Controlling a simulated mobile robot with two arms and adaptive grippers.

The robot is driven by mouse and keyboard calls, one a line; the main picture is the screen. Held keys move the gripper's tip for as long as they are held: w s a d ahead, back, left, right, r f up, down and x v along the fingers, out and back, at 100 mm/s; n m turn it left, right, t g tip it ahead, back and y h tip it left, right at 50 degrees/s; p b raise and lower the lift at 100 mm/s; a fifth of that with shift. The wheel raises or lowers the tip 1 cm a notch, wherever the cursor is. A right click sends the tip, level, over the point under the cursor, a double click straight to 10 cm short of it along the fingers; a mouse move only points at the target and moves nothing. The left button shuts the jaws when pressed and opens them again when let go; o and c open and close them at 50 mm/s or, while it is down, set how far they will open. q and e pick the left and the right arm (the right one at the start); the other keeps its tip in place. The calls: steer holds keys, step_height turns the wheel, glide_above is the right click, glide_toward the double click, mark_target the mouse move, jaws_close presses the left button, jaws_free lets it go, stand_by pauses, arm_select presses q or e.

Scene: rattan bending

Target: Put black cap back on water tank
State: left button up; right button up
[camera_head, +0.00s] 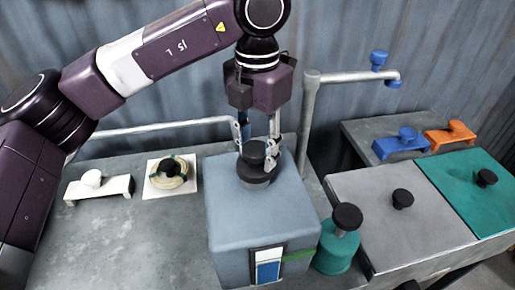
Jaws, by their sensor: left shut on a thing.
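The water tank (227,213) is a grey-blue box standing in the middle of the bench. The black cap (254,150) has a round knob on a wider disc and is at the top of the tank. My left gripper (257,150) points straight down over the tank and is shut on the cap's knob, a finger on each side. The disc below sits at the tank's top face; I cannot tell if it is fully seated. My right gripper is not in view.
A teal bottle with a black top (337,250) stands close to the tank's right side. A coil of rattan (170,182) on a white plate and a white clamp (98,188) lie left. A grey pipe (308,120) rises behind. Lidded boxes (400,235) stand right.

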arm_select(q)
steer(key=shift+f+b, duration=0.65)
steer(key=shift+f, duration=0.15)
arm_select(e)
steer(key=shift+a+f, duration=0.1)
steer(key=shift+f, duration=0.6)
arm_select(q)
steer(key=o, duration=1.8)
steer(key=shift+r, duration=0.1)
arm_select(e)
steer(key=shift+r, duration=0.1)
arm_select(q)
steer(key=shift+r+p, duration=2.55)
steer(key=shift+r, duration=1.4)
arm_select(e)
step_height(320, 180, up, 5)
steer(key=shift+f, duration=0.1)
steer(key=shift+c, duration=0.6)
